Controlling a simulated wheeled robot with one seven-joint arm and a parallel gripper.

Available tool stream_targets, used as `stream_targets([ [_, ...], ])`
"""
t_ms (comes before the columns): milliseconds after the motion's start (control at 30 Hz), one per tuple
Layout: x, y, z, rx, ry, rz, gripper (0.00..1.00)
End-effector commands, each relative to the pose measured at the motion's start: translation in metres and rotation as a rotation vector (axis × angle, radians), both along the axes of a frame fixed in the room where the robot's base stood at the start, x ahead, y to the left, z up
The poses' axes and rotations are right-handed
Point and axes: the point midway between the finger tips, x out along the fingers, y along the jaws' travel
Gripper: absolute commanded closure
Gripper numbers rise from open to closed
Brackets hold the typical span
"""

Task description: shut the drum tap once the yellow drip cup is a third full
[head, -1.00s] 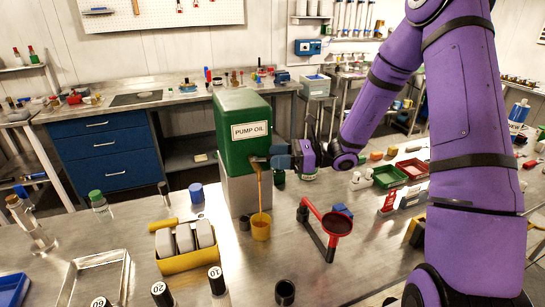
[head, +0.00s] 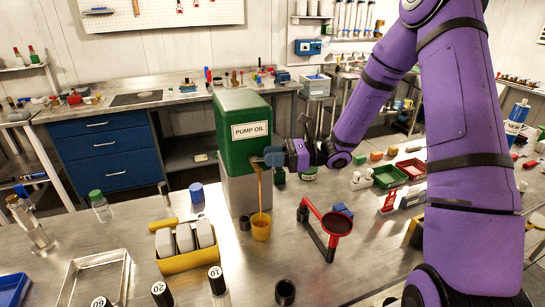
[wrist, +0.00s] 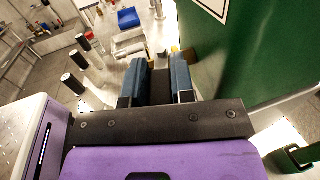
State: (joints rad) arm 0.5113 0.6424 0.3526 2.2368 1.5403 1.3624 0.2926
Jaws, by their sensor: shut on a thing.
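The green drum marked PUMP OIL (head: 243,150) stands on a grey block. Its tap (head: 256,160) sticks out low on the front, partly hidden by my fingers. A thin amber stream (head: 260,190) falls from the tap into the yellow drip cup (head: 261,230) on the bench below. The oil level in the cup is too small to read. My gripper (head: 272,157) is at the tap, coming from the right. In the wrist view its blue fingers (wrist: 160,70) are shut on a dark piece between them, which appears to be the tap handle.
A small dark cup (head: 245,223) stands just left of the drip cup. A red funnel on a stand (head: 336,224) is to the right. A yellow carrier with white bottles (head: 187,248) is front left. Bare bench lies between them.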

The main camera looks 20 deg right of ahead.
Motion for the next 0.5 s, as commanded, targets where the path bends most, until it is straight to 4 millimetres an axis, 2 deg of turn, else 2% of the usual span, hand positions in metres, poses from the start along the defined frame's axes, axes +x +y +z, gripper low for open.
stream_targets([
  [300,0.011,-0.001,0.0,0.001,-0.002,0.223,1.0],
  [500,0.013,-0.001,0.0,0.001,-0.001,0.273,1.0],
])
